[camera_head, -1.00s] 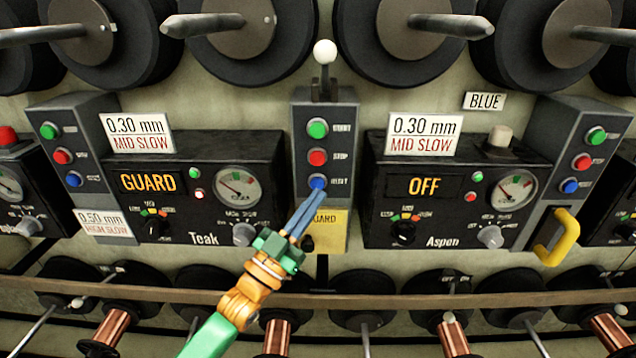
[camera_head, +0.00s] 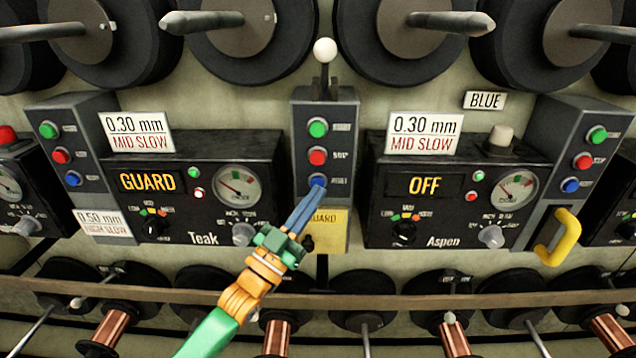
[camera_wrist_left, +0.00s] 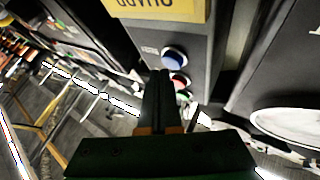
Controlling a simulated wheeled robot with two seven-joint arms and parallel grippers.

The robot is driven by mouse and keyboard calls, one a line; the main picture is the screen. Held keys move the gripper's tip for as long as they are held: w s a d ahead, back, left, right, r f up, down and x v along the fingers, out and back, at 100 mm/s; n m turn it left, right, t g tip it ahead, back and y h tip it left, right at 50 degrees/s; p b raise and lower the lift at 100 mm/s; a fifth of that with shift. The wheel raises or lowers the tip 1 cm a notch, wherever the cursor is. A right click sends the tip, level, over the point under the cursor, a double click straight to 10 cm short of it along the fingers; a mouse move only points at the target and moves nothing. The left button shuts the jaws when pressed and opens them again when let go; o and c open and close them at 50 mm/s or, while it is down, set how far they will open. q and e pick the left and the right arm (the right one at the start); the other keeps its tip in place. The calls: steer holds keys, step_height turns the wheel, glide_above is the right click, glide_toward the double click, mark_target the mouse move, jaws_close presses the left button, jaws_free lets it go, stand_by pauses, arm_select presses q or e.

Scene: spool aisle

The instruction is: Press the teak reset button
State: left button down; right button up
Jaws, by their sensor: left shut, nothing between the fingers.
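The Teak panel (camera_head: 205,215) reads GUARD on its amber display. A grey button column (camera_head: 325,110) stands at its right, between the Teak and Aspen panels, with a green button, a red button and a blue reset button (camera_head: 317,181). My left gripper (camera_head: 318,192) is shut and empty, its blue fingers pointing up at the blue button from just below. In the left wrist view, the blue button (camera_wrist_left: 174,57) shows just beyond the fingertips (camera_wrist_left: 165,77). I cannot tell whether the tips touch it. My right gripper is not in view.
A yellow tag (camera_head: 328,224) and a dark knob sit low on the column, close to my fingers. A white-tipped lever (camera_head: 324,52) tops it. The Aspen panel (camera_head: 440,228) reads OFF. Another button column (camera_head: 65,150) stands left of Teak. A rail (camera_head: 420,301) runs below.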

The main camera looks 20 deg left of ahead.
arm_select(q)
steer(key=shift+w+a+b, duration=0.1)
steer(key=shift+w+b, duration=0.2)
steer(key=shift+w, duration=0.15)
stand_by(0.5)
steer(key=shift+s+d+p, duration=0.25)
steer(key=shift+s+p, duration=0.45)
steer(key=shift+s, duration=0.2)
steer(key=s+p, duration=0.1)
steer(key=s, duration=0.1)
steer(key=s+d+p, duration=0.1)
steer(key=s+p, duration=0.1)
steer(key=s, duration=0.1)
steer(key=shift+s+d+p, duration=0.3)
steer(key=shift+s+d, duration=0.05)
